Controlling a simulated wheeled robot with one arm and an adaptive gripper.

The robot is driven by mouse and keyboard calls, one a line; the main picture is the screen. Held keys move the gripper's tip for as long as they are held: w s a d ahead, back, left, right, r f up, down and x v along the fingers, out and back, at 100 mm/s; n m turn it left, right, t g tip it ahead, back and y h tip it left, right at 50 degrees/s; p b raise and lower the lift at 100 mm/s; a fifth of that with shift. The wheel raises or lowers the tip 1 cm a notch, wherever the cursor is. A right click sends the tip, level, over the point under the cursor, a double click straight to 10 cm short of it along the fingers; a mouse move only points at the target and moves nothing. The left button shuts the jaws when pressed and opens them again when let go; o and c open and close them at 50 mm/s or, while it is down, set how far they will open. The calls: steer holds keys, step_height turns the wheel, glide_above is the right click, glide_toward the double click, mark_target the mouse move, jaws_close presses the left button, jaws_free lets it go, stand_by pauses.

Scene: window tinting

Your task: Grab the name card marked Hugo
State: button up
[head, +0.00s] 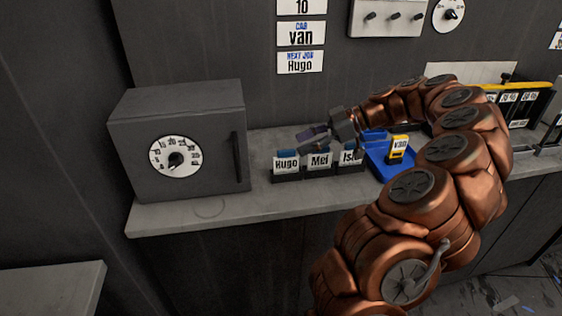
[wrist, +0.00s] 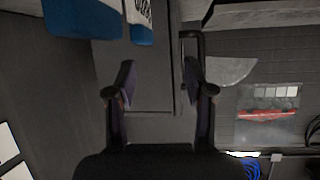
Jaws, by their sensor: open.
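The name card marked Hugo (head: 286,163) stands upright in a dark holder at the left end of a short row on the grey shelf. Beside it, to its right, stand a card marked Mei (head: 320,160) and a card partly reading "Isa" (head: 350,156). My gripper (head: 306,138) is above the row, near the Hugo and Mei cards, apart from them. In the wrist view my gripper (wrist: 160,85) is open, with nothing between its fingers. A white card with a blue end (wrist: 142,28) shows at the top left there; its name cannot be read.
A grey box with a dial (head: 180,150) stands left of the cards on the shelf (head: 215,205). A blue tray (head: 378,168) with a yellow-topped "van" tag (head: 398,148) is to the right. A wall sign (head: 300,62) reads "Next job Hugo".

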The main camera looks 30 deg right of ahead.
mark_target(289, 151)
steer(key=shift+w+d+f+t, duration=0.1)
steer(key=shift+d+f+t, duration=0.15)
steer(key=shift+d, duration=0.35)
steer(key=shift+d+f+t, duration=0.15)
steer(key=shift+d+f, duration=0.05)
steer(key=shift+d, duration=0.35)
steer(key=shift+w+f, duration=0.1)
steer(key=shift+p+x, duration=1.4)
steer(key=shift+x, duration=2.3)
jaws_close()
